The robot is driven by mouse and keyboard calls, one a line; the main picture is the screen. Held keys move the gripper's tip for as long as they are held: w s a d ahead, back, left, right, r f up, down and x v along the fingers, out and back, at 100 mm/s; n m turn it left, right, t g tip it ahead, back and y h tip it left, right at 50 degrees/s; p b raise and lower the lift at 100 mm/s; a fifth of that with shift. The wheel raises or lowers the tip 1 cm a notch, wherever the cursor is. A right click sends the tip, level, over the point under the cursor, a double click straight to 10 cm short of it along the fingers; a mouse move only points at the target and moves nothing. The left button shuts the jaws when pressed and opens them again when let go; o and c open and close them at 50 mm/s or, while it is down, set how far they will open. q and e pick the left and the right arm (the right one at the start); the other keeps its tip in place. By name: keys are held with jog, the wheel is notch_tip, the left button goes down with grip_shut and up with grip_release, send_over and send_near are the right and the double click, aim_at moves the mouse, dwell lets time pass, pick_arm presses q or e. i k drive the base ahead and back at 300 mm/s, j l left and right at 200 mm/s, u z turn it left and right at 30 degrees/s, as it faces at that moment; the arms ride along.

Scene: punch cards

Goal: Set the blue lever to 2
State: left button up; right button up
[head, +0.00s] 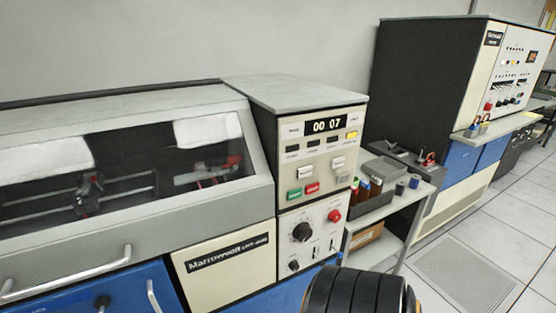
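I cannot make out a blue lever for certain. A ledge on the far cabinet (425,85) carries small upright pieces (479,122) with red and bluish parts, too small to read. The near control panel (318,160) shows a display reading 00 07, white rocker switches, a green button (294,194) and a red button (312,188). Below it are a black knob (302,232), a red knob (334,215) and small pale levers. A black ribbed part of my own arm shows at the bottom centre. Neither gripper's fingers are in view.
A printer-like machine (120,225) with a glass lid fills the left. A grey cart (395,205) with trays and small containers stands between the two cabinets. Tiled floor (515,215) with a vent grate (465,272) is clear at the right.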

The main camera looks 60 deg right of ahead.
aim_at(339, 255)
jog(key=z, duration=2.65)
